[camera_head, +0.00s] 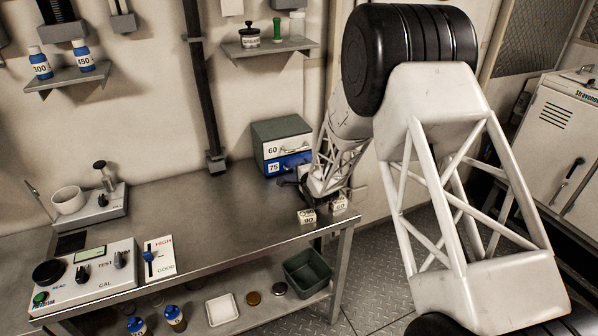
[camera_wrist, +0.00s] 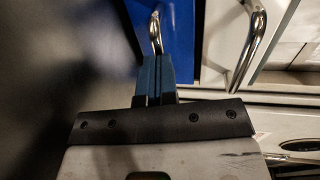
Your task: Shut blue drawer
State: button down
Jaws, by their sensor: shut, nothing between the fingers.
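The blue drawer (camera_head: 291,162), labelled 75, is the lower drawer of a small green-grey cabinet (camera_head: 283,131) at the back of the metal bench. Its right part is hidden behind my arm. In the wrist view the blue drawer front (camera_wrist: 182,30) shows at the top with a curved metal handle (camera_wrist: 155,32). My gripper (camera_wrist: 159,62) is shut and empty, its fingertips close to the lower end of that handle; I cannot tell whether they touch. In the head view my gripper is mostly hidden by the arm. I cannot tell how far the drawer stands out.
A white drawer (camera_head: 285,146) labelled 60 sits above the blue one; its handle (camera_wrist: 252,45) shows in the wrist view. Small numbered blocks (camera_head: 307,216) stand near the bench's right edge. A control box (camera_head: 85,280) stands at the left. The middle of the bench is clear.

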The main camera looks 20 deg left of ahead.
jog(key=shift+w+a+r, duration=0.1)
jog(key=shift+a+r, duration=0.05)
jog(key=shift+a, duration=0.1)
jog(key=shift+v, duration=7.25)
jog(key=shift+w, duration=0.1)
